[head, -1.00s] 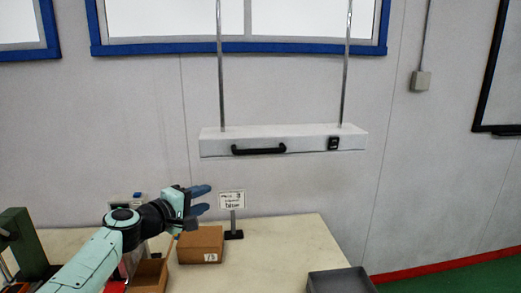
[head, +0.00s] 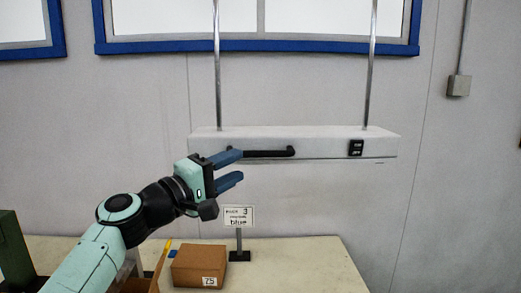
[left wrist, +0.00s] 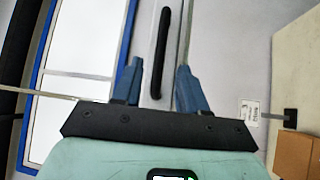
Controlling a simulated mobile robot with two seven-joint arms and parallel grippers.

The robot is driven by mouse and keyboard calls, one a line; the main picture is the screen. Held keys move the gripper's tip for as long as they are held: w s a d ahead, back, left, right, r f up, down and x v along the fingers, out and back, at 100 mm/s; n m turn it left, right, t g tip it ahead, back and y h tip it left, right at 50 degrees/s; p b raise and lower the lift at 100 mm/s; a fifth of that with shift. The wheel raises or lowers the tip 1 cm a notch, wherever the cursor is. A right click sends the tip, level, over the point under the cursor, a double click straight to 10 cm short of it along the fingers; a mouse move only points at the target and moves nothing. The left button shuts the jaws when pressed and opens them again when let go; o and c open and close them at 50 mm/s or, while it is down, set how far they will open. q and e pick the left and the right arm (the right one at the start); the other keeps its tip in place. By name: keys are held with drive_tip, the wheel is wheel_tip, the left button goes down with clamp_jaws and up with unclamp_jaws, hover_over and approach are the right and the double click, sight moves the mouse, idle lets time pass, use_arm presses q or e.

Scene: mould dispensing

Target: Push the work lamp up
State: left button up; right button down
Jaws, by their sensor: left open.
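The work lamp (head: 315,144) is a long white bar hanging level on two metal rods against the wall. Its front has a black handle (head: 268,154) and a black switch (head: 356,148). My left gripper (head: 237,168) is open and empty, near the lamp's left underside. Its upper blue finger covers the left end of the handle in the head view; the lower finger shows below the lamp. In the left wrist view, the handle (left wrist: 160,48) lies ahead between the open fingers (left wrist: 160,78), with no clear contact. My right gripper is not in view.
Below is a pale table (head: 300,262) with a brown box (head: 199,266) and a small sign (head: 239,216) on a stand. A green thing (head: 14,252) stands at the left edge. A blue-framed window (head: 300,46) is above.

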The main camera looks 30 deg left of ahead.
sight(256, 155)
use_arm(q)
drive_tip(key=p+x, duration=0.3)
drive_tip(key=x, duration=0.5)
drive_tip(key=shift+p, duration=0.35)
drive_tip(key=shift+w, duration=0.5)
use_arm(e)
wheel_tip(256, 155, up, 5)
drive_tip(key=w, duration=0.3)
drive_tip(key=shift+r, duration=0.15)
use_arm(q)
drive_tip(key=shift+s, duration=0.1)
drive_tip(key=shift+d, duration=0.1)
clamp_jaws()
